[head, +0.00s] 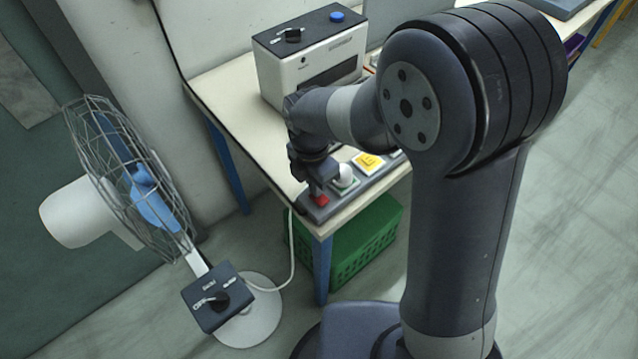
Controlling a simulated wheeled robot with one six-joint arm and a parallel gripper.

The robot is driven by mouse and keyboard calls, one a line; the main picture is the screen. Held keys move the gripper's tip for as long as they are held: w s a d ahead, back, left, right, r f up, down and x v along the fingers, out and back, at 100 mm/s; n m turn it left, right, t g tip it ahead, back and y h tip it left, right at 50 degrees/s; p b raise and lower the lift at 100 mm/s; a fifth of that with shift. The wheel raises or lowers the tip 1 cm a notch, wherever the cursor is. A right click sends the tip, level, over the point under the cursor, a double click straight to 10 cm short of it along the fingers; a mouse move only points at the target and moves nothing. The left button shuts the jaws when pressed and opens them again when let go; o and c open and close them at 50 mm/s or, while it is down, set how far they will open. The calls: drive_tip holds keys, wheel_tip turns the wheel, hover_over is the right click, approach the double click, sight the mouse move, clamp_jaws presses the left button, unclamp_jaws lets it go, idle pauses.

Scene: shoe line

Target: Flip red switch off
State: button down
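The red switch (320,200) sits at the near left end of a dark switch strip (318,214) on the front corner of the table. My gripper (318,188) points down right over the red switch, at or just above it. I cannot tell whether it touches the switch. The fingers are dark and small here, and whether they are open or shut does not show. The switch's on or off position is partly hidden by the gripper.
A white knob (344,177) and a yellow switch (369,162) sit further along the strip. A white box machine (310,55) stands behind on the table. A fan (135,185) with a control box (217,297) stands at left. A green crate (365,245) is under the table.

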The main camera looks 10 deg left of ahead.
drive_tip(key=shift+s+d+f, duration=0.25)
drive_tip(key=shift+s+f, duration=0.1)
drive_tip(key=shift+f, duration=0.2)
drive_tip(key=shift+s+d, duration=0.3)
drive_tip(key=shift+d, duration=0.05)
drive_tip(key=shift+w+a+r+p, duration=0.1)
drive_tip(key=shift+a+r+p, duration=0.05)
drive_tip(key=shift+r+p, duration=0.35)
wheel_tip(320, 180, up, 14)
drive_tip(key=w+a+p, duration=0.2)
drive_tip(key=shift+w+a, duration=0.2)
drive_tip(key=shift+a, duration=0.05)
drive_tip(key=shift+f, duration=0.1)
drive_tip(key=f, duration=0.4)
drive_tip(key=s+d+f, duration=0.1)
drive_tip(key=f, duration=0.3)
drive_tip(key=d+f+b, duration=0.1)
drive_tip(key=f, duration=0.3)
drive_tip(key=shift+s, duration=0.2)
drive_tip(key=shift+s+d+f+b, duration=0.15)
drive_tip(key=shift+s+f+b, duration=0.1)
drive_tip(key=shift+f+b, duration=0.2)
drive_tip(key=shift+d, duration=0.1)
